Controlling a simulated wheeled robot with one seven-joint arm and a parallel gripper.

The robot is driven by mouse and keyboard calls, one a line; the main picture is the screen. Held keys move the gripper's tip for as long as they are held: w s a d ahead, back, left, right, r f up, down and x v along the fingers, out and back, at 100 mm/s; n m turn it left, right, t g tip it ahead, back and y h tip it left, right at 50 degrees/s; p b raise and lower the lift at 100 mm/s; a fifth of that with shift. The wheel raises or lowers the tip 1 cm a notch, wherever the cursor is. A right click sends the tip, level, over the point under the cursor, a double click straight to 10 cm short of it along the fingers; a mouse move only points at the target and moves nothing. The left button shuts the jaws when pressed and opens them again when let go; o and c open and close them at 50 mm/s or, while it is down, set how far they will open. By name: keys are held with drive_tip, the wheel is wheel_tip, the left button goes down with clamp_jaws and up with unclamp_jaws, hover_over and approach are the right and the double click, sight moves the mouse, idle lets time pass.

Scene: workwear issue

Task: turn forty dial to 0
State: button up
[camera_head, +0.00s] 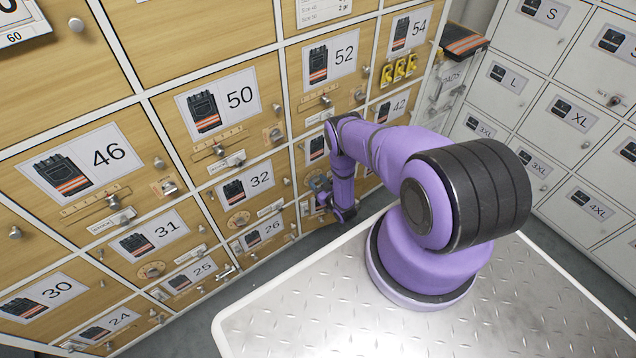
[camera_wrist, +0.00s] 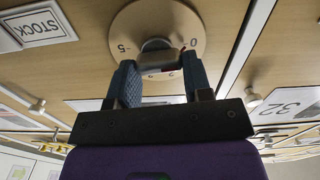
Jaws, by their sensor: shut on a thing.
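In the wrist view a round tan dial plate (camera_wrist: 178,18) sits on a wooden locker front, with a grey knob (camera_wrist: 156,45) at its middle. A 0 shows at the plate's right and a 5 at its left; the lower marks are partly covered. My gripper (camera_wrist: 158,66) is shut on the knob, one blue finger on each side. I cannot tell where the knob points. In the head view my gripper (camera_head: 322,190) is low at the wooden lockers, right of the 32 door, and my arm hides the dial and most of that door's label.
Wooden lockers with numbered labels, such as 50 (camera_head: 240,97) and 32 (camera_head: 260,180), fill the left and middle. Other knobs and latches stick out nearby. White lockers (camera_head: 571,115) stand at right. A STOCK card (camera_wrist: 40,29) is left of the dial.

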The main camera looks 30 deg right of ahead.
drive_tip(key=shift+n, duration=0.6)
drive_tip(key=o, duration=0.9)
